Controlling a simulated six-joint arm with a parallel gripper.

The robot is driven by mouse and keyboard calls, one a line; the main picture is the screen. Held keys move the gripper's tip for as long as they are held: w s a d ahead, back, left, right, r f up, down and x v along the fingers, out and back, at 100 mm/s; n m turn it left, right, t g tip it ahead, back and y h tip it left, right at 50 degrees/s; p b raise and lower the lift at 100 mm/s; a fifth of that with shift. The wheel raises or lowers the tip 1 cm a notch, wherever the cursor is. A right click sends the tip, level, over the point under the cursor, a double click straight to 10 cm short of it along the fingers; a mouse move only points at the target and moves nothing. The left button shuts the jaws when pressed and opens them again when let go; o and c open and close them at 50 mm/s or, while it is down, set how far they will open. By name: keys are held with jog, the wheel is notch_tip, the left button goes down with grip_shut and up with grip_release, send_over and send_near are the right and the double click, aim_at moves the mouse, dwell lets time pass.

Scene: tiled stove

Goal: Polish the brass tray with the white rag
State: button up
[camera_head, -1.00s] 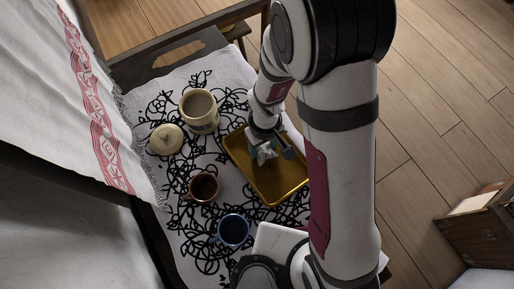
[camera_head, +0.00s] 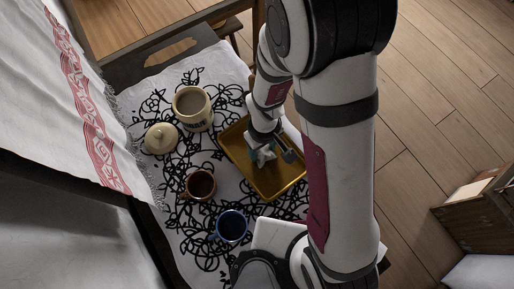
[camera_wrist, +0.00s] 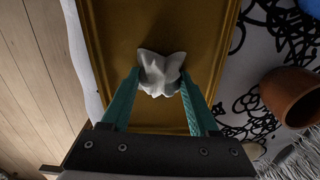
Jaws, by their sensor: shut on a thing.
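The brass tray (camera_head: 281,187) lies on the patterned cloth, partly hidden behind my arm in the head view. It fills the middle of the wrist view (camera_wrist: 175,20). The crumpled white rag (camera_wrist: 160,73) is between the green fingertips of my gripper (camera_wrist: 158,84), which is shut on it. In the head view the gripper (camera_head: 268,152) and rag (camera_head: 262,156) are over the inside of the tray. Whether the rag touches the tray floor I cannot tell for sure.
A cream jar (camera_head: 192,109), its lid (camera_head: 161,138), a brown cup (camera_head: 200,185) and a blue mug (camera_head: 231,227) stand left of the tray on the black-and-white cloth (camera_head: 183,237). A white fringed cloth (camera_head: 60,110) hangs at the left. Wooden floor (camera_head: 440,90) is to the right.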

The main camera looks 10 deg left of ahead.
aim_at(259, 167)
jog(key=shift+w+d, duration=0.1)
jog(key=shift+d, duration=0.2)
jog(key=shift+s+d, duration=0.55)
jog(key=shift+d, duration=0.05)
jog(key=shift+s, duration=0.25)
jog(key=shift+s+a, duration=1.05)
jog(key=shift+s, duration=0.1)
jog(key=shift+w+d, duration=1.15)
jog(key=shift+w, duration=0.2)
jog(key=shift+r, duration=4)
